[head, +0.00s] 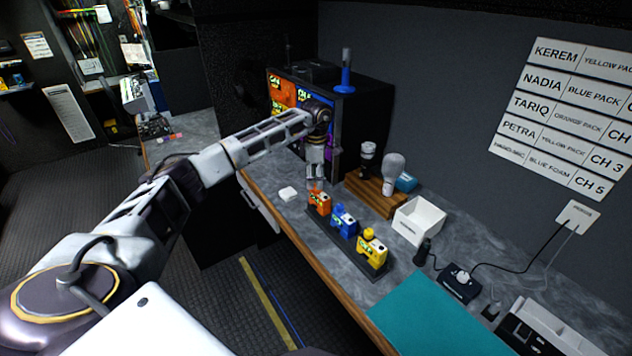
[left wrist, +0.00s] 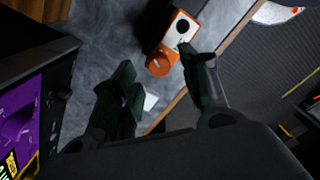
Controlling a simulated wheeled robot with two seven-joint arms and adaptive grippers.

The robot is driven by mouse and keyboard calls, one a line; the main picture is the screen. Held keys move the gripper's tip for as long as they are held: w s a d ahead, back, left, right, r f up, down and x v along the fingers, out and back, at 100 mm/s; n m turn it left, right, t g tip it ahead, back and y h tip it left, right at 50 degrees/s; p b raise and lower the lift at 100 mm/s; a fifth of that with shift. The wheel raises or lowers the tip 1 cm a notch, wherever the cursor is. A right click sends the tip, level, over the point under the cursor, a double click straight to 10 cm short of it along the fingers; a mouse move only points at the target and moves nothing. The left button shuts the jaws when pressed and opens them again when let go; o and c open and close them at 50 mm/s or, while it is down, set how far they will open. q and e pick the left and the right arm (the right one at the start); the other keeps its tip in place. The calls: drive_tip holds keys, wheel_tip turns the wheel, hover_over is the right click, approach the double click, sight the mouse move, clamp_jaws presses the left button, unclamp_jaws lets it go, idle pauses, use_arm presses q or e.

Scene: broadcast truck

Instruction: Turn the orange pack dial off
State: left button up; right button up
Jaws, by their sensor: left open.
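The orange pack (head: 319,202) stands at the far end of a dark rack on the counter, with a blue pack (head: 343,220) and a yellow pack (head: 371,249) beside it. In the left wrist view the orange pack (left wrist: 181,32) shows a white face with a black round spot, and its orange dial (left wrist: 160,64) sits at the near end. My left gripper (head: 315,183) is just above the orange pack. In the left wrist view its fingers (left wrist: 165,75) are apart, with the right finger close to the pack; I cannot tell whether it touches. My right gripper is not in view.
A black equipment case (head: 365,110) with coloured panels stands behind the gripper. A wooden block with microphones (head: 375,195) and a white box (head: 418,220) are right of the packs. A small white item (head: 288,194) lies left of them. A teal mat (head: 440,318) covers the near counter.

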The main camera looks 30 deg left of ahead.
use_arm(q)
drive_tip(key=shift+f, duration=1.1)
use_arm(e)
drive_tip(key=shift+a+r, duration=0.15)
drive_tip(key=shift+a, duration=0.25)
use_arm(q)
clamp_jaws()
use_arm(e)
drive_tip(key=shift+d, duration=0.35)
